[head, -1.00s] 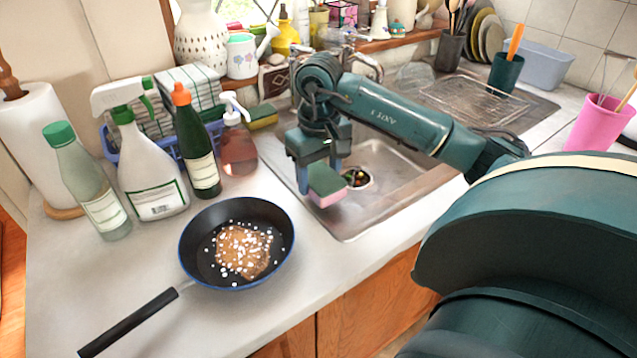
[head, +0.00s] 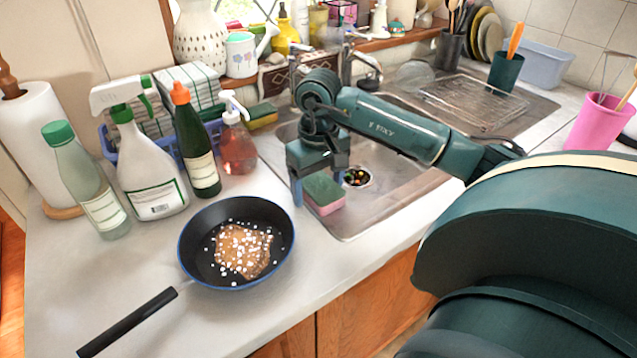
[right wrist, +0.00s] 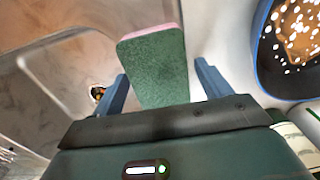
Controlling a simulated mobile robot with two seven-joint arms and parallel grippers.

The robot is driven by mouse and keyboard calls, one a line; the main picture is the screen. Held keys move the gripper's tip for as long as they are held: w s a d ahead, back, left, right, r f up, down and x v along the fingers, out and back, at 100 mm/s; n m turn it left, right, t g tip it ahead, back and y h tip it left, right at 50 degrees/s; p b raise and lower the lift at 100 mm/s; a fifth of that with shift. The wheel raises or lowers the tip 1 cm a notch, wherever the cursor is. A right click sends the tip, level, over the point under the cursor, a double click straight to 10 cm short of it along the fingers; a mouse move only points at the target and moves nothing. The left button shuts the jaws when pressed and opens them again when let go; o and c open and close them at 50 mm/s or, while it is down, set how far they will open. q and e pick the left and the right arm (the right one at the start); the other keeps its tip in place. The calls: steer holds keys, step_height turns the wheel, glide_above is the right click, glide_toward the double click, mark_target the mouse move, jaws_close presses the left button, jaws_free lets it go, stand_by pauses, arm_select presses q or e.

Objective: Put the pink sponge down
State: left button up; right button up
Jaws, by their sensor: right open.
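The pink sponge (head: 324,206), pink below with a green top, lies at the left front rim of the steel sink (head: 385,205), green side up. It also shows in the right wrist view (right wrist: 158,70), between the two blue fingers with a gap on each side. My right gripper (head: 318,180) is open just above and around the sponge. The sponge's far end is partly hidden by the gripper. My left gripper is not in view.
A black frying pan (head: 205,262) with food stands on the counter to the left. Bottles, such as the white spray bottle (head: 150,180), stand behind it. A yellow and green sponge (head: 262,117) lies behind the sink. The drain (head: 357,177) holds scraps.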

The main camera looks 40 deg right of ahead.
mark_target(319, 185)
step_height(319, 185, up, 12)
steer(key=p, duration=0.1)
steer(key=shift+r, duration=0.2)
steer(key=shift+s+f, duration=0.1)
stand_by(0.7)
